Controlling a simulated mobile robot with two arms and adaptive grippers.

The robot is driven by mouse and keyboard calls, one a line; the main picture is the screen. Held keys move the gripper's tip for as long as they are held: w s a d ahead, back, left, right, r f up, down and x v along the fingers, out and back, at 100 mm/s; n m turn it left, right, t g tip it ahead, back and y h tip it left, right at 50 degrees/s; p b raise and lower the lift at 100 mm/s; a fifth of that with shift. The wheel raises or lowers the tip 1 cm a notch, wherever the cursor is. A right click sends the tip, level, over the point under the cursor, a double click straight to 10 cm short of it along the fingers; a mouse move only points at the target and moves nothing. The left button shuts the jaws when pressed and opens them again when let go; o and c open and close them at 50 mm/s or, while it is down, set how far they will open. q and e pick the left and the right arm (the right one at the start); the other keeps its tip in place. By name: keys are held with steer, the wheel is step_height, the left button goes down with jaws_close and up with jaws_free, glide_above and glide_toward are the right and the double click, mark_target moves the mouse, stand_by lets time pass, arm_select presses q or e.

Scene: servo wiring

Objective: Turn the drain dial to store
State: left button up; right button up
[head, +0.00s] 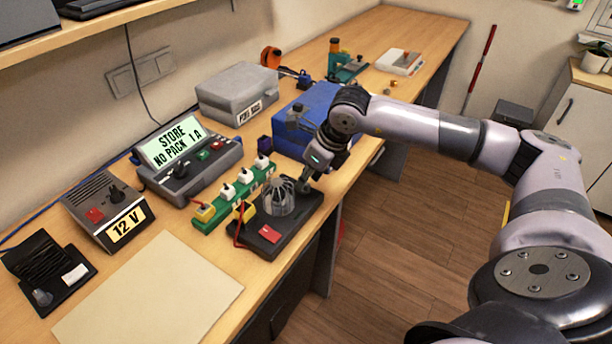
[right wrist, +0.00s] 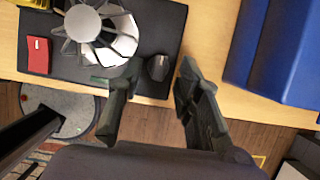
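A black board (head: 262,247) at the bench's front edge carries a grey finned dome (head: 280,197) and a red switch (head: 270,233). In the right wrist view, a small dark rounded knob (right wrist: 158,67), likely the drain dial, sits at the board's edge beside the dome. My right gripper (head: 306,186) is at that edge of the board. Its fingers are apart in the right wrist view (right wrist: 154,78), with the knob between and just beyond the tips; contact cannot be told. No setting mark on the knob is readable. My left gripper is not in view.
A grey charger (head: 190,160) reads "STORE NO PACK 1 A". A green strip (head: 210,221) with white plugs borders the board. A blue box (head: 322,97) stands just behind my right gripper. A 12 V supply (head: 110,213) and a bare tan mat (head: 150,290) lie left.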

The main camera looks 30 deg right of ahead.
steer(key=shift+x, duration=0.85)
steer(key=shift+c, duration=0.3)
jaws_close()
